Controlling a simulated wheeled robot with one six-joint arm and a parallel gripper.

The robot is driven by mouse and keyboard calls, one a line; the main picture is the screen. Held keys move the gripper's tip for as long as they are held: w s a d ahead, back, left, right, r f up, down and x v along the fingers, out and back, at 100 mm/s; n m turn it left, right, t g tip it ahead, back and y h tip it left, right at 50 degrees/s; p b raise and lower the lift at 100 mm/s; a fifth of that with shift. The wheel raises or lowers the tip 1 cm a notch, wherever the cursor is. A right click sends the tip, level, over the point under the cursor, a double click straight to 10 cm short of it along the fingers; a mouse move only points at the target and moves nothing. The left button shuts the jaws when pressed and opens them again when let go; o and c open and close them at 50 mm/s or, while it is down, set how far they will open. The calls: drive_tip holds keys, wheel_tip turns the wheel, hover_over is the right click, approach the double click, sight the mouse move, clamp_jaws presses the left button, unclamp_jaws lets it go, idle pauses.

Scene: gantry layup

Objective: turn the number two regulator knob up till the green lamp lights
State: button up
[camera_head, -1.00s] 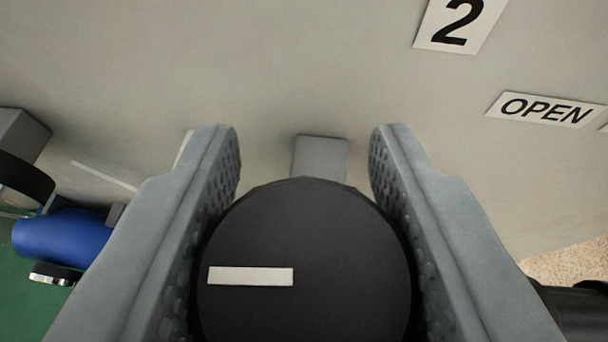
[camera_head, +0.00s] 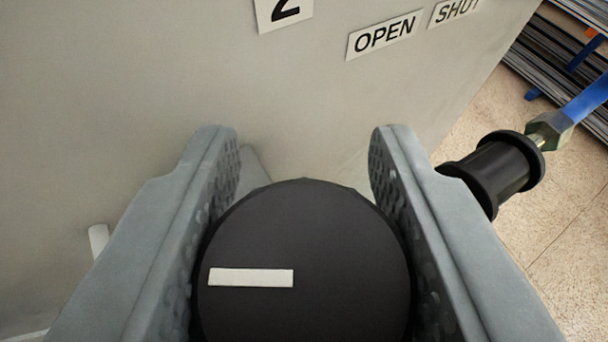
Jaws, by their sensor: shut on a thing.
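The black round knob (camera_head: 330,235) with a white pointer bar (camera_head: 251,277) sits between the two grey fingers of my gripper (camera_head: 305,235). The fingers are shut on its sides. The pointer bar points left in the picture. A plate with a "2" (camera_head: 284,12), partly cut off at the top edge, is on the grey panel (camera_head: 150,70) above the knob. No green lamp shows in this view.
An "OPEN" label (camera_head: 384,35) and a "SHUT" label (camera_head: 455,10) are on the panel at upper right. A black cylindrical fitting (camera_head: 495,172) with a blue hose (camera_head: 588,100) juts out at right. A white peg (camera_head: 98,240) shows at left. Speckled floor lies beyond.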

sight(224, 300)
drive_tip(key=m+h, duration=0.2)
drive_tip(key=m+g+h, duration=0.1)
drive_tip(key=m+h, duration=0.1)
drive_tip(key=h, duration=0.1)
drive_tip(key=m+g+h, duration=0.1)
drive_tip(key=m+h, duration=0.1)
drive_tip(key=shift+d+m+h, duration=0.35)
drive_tip(key=shift+m+h, duration=0.05)
drive_tip(key=m+g+h, duration=0.1)
drive_tip(key=m+h, duration=0.1)
drive_tip(key=m+g+h, duration=0.1)
drive_tip(key=shift+s+d+g, duration=0.2)
drive_tip(key=shift+d+g, duration=0.05)
drive_tip(key=shift+g, duration=0.05)
drive_tip(key=shift+s+d+f+m+g+h, duration=0.15)
drive_tip(key=shift+m+g+h, duration=0.4)
drive_tip(key=shift+m+g, duration=0.35)
drive_tip(key=shift+s+r+m+g+h, duration=0.1)
drive_tip(key=shift+m+g+h, duration=0.45)
drive_tip(key=shift+m+g, duration=0.35)
drive_tip(key=o, duration=1)
drive_tip(key=shift+v, duration=3.7)
